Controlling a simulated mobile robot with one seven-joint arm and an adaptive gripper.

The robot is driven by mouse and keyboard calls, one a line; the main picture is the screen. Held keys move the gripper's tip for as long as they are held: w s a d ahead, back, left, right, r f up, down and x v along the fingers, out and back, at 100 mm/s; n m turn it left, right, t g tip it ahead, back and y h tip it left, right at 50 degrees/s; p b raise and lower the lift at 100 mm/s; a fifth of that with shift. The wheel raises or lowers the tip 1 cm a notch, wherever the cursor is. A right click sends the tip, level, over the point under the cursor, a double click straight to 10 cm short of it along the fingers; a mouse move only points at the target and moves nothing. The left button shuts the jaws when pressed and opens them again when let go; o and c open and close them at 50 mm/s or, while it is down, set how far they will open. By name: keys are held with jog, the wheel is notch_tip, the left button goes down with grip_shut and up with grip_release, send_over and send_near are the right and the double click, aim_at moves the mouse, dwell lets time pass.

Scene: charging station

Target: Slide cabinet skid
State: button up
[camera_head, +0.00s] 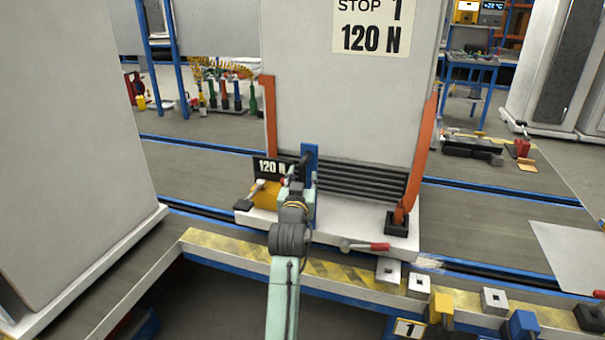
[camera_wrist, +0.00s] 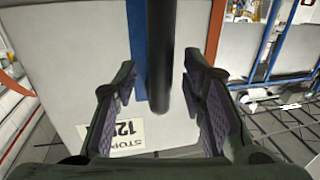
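The grey cabinet (camera_head: 350,105) stands upright on a white skid (camera_head: 350,228), with a "STOP 1 120 N" label (camera_head: 370,27) on its face. A blue upright plate (camera_head: 310,160) stands at its lower front. My gripper is mostly hidden behind my wrist in the head view. In the wrist view my gripper (camera_wrist: 162,82) is open, with its fingers on either side of a dark round bar (camera_wrist: 161,40). Gaps show between the bar and both fingers. The blue plate (camera_wrist: 137,45) lies behind the bar, and the cabinet face (camera_wrist: 75,60) appears upside down.
Orange posts (camera_head: 424,150) flank the cabinet. A red-handled lever (camera_head: 378,246) lies at the skid's front. A yellow-black striped edge (camera_head: 260,257) runs in front. Another cabinet (camera_head: 75,130) stands close at left. Blue rails (camera_head: 500,192) cross the floor, with open floor at right.

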jog(key=shift+w, duration=0.65)
jog(key=shift+c, duration=0.6)
grip_shut()
